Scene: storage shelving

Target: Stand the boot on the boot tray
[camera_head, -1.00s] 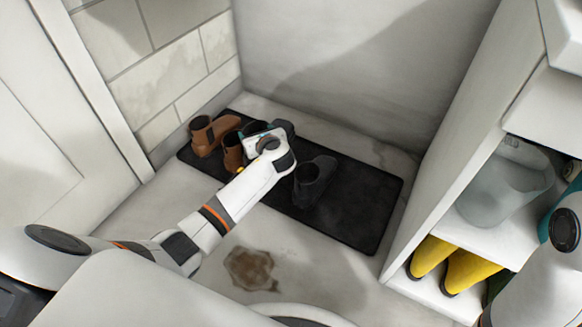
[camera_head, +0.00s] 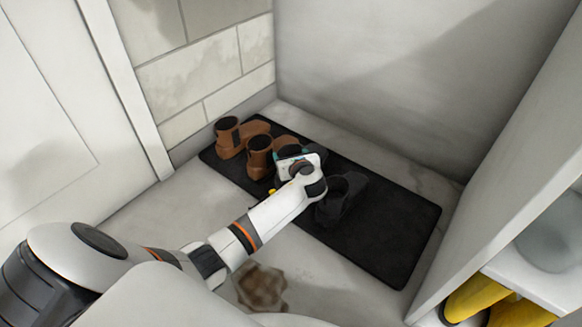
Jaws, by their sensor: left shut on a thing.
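The boot tray (camera_head: 385,250) is a flat black mat on the floor against the back wall. My left gripper (camera_head: 294,160) is over the middle of the tray, shut on a dark boot (camera_head: 315,151). The gripper and wrist hide most of this boot, so I cannot tell whether its sole touches the tray. Another dark boot (camera_head: 342,197) stands on the tray just right of my wrist. Two brown boots (camera_head: 229,138) (camera_head: 259,156) stand upright on the tray's left part. My right gripper is out of view.
A tiled wall (camera_head: 205,75) and a white door are at the left. A white shelf unit at the right holds yellow boots (camera_head: 478,299) low down and a translucent container (camera_head: 555,232). A brown stain (camera_head: 262,287) marks the floor. The tray's right part is bare.

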